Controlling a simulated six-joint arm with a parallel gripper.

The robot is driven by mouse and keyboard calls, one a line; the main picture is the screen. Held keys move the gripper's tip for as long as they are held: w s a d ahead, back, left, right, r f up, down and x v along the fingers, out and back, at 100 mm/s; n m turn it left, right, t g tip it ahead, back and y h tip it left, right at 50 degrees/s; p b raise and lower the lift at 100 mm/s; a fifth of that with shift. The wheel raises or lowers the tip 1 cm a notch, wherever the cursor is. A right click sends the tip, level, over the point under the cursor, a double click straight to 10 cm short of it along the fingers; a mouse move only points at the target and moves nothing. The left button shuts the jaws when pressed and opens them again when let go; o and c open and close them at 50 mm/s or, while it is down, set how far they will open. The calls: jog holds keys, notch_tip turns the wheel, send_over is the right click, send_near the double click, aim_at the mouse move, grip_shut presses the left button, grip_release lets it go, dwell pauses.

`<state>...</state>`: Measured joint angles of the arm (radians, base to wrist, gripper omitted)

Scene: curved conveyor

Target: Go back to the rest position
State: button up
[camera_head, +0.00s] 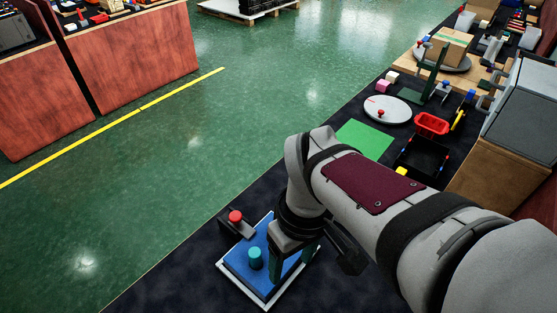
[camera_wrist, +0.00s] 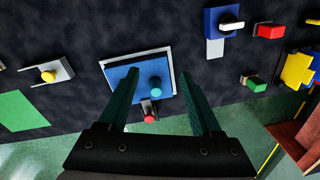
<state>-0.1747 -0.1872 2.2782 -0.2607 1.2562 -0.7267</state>
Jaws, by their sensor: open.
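My gripper (camera_head: 291,264) is at the front end of the dark table, with its two dark green fingers spread apart. The blue board (camera_head: 238,262) has a white rim and also shows in the wrist view (camera_wrist: 122,75). A teal cylinder (camera_head: 255,258) stands on the board, and it shows in the wrist view (camera_wrist: 156,96) near the right finger. My arm hides the board's right part in the head view. Whether the fingers touch the board is unclear.
A red knob (camera_head: 236,217) on a grey block sits beside the board. Farther along the table are a green sheet (camera_head: 364,139), a white disc (camera_head: 388,109), a red bin (camera_head: 431,125) and a black tray (camera_head: 424,158). Green floor lies left of the table.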

jog(key=s+d+m+y, duration=0.1)
jog(key=s+d+m, duration=0.1)
jog(key=s+m, duration=0.7)
jog(key=shift+s+d+f+m, duration=0.15)
jog(key=shift+s+f+m, duration=0.1)
jog(key=shift+m, duration=0.95)
